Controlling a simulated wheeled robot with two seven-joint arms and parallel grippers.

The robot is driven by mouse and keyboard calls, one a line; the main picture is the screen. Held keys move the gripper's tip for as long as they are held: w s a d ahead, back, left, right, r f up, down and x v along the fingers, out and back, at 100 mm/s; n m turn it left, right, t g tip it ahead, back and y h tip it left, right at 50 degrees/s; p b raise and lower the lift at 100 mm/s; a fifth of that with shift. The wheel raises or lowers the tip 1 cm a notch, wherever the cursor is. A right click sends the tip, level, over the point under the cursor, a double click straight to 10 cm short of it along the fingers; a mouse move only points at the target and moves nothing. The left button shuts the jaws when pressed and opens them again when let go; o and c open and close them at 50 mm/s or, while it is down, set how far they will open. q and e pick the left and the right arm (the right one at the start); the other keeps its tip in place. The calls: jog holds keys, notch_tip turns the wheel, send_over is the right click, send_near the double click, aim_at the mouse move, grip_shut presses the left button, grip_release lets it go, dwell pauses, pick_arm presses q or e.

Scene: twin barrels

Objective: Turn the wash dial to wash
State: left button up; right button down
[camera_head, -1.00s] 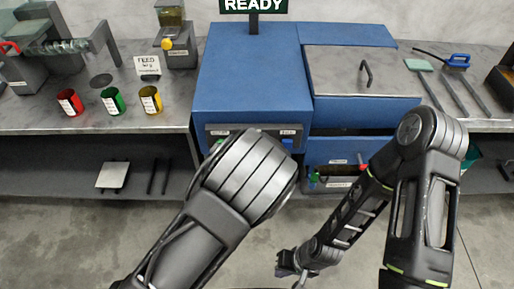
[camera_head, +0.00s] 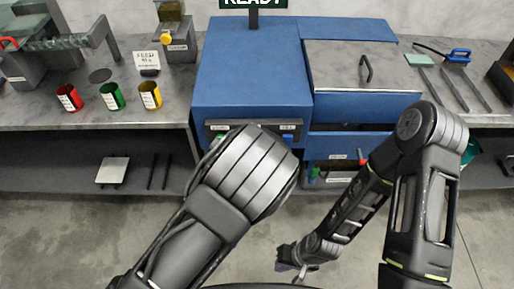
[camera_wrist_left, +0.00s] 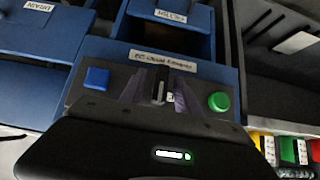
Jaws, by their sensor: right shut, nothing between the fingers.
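The front panel of the blue machine (camera_head: 250,85) carries a blue button (camera_wrist_left: 97,78) and a green button (camera_wrist_left: 219,101) in the left wrist view. A small upright grey dial handle (camera_wrist_left: 159,91) sits between the buttons, below a white label whose print is blurred. My left gripper (camera_wrist_left: 160,95) is open, with one finger on each side of the handle. Contact cannot be told. In the head view my left arm hides this gripper and most of the panel. My right gripper (camera_head: 290,262) is shut and empty, low in front of the machine.
A READY sign (camera_head: 253,3) stands over the machine. Red (camera_head: 69,97), green (camera_head: 112,96) and yellow (camera_head: 150,95) cups stand on the left bench. The floor in front is clear.

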pick_arm(q)
jog(key=v, duration=0.7)
jog(key=shift+s+a, duration=0.1)
jog(key=shift+s, duration=0.05)
jog(key=s+a+f+g, duration=0.2)
jog(key=s+a+f, duration=0.35)
jog(key=f, duration=0.25)
jog(key=s+a+f+g, duration=0.3)
jog(key=s+a+f, duration=0.2)
jog(key=a+f, duration=0.15)
jog(key=s+d+f+n+g+h, duration=0.1)
jog(key=s+d+f+h, duration=0.1)
jog(key=s, duration=0.6)
jog(key=s+d+f+g+h, duration=0.2)
jog(key=s+f, duration=0.1)
jog(key=s, duration=0.6)
jog(key=shift+s+f+n, duration=0.15)
jog(key=shift+s+n, duration=0.05)
jog(key=shift+n, duration=0.2)
jog(key=shift+g, duration=0.3)
